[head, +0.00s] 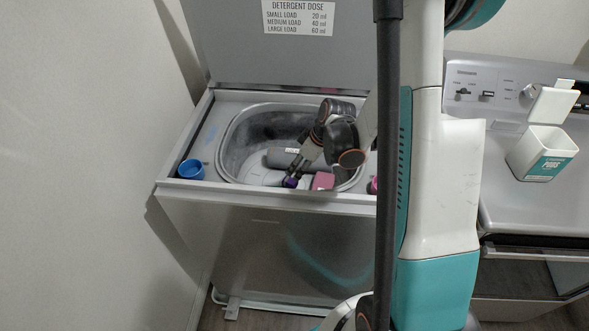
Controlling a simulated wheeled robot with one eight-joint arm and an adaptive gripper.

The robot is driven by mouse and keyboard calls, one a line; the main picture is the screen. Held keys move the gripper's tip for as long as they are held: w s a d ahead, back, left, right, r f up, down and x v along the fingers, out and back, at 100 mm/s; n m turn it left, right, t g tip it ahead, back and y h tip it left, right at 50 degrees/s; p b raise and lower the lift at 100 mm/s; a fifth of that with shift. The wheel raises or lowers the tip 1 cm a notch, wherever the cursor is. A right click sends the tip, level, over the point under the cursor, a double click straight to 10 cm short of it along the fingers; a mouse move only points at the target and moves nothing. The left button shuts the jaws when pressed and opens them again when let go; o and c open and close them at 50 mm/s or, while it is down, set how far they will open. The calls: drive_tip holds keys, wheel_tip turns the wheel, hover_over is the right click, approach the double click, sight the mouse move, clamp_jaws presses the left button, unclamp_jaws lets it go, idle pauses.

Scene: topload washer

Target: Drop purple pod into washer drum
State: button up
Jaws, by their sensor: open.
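The topload washer (280,199) stands with its lid raised, and its drum (240,140) is open. My gripper (297,177) reaches down over the drum's front part, with its fingers pointing down and left. It is open. A small purple pod (291,182) shows right at the fingertips, low in the drum opening by the front rim. I cannot tell whether it touches a finger or rests on something. My arm hides part of the drum's right side.
A pink item (323,181) is right of the pod at the drum's front. A blue cap (191,169) sits on the washer's left rim. A white and teal pods box (543,152) stands open on the right-hand machine (510,205).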

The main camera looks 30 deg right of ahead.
drive_tip(key=shift+p+v, duration=0.45)
drive_tip(key=shift+v, duration=1.5)
drive_tip(key=shift+r, duration=0.1)
